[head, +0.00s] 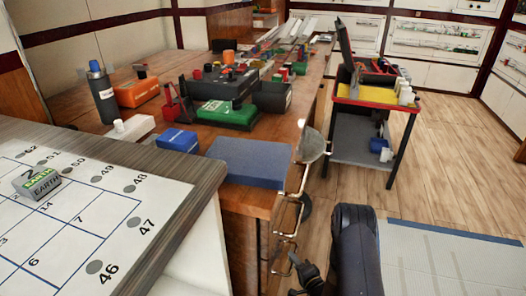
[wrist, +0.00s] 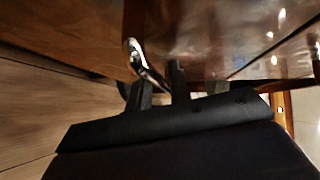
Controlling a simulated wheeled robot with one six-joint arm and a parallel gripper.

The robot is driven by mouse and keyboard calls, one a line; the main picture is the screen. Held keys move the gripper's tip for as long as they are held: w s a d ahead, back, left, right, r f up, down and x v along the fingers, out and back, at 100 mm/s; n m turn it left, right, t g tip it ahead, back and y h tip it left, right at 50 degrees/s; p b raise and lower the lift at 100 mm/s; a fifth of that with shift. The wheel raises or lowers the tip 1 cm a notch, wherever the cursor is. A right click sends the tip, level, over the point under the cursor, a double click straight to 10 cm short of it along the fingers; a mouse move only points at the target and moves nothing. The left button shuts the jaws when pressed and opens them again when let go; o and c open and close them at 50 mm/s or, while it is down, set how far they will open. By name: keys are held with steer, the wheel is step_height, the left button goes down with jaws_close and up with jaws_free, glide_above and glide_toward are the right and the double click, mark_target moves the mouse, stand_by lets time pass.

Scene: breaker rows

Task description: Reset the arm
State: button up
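My gripper (head: 303,270) is low beside the end of the wooden bench, at the bottom of the head view. My black arm (head: 352,245) rises to its right. In the wrist view the two dark fingers of my gripper (wrist: 160,88) stand apart. A shiny curved metal piece (wrist: 140,60) shows at the gap between them; whether it touches a finger I cannot tell. I see nothing clearly held.
The wooden bench (head: 240,205) carries a blue box (head: 246,160) and several tools. A metal lamp-like bowl (head: 313,143) and wire frame hang at its end, close to my gripper. A cart (head: 365,150) stands behind.

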steer(key=shift+w, duration=0.55)
steer(key=shift+s+d+f+p, duration=0.1)
steer(key=shift+s+d+p, duration=0.2)
steer(key=shift+d, duration=0.45)
steer(key=shift+s+d+p, duration=0.15)
steer(key=shift+s+d, duration=0.15)
steer(key=shift+d, duration=0.45)
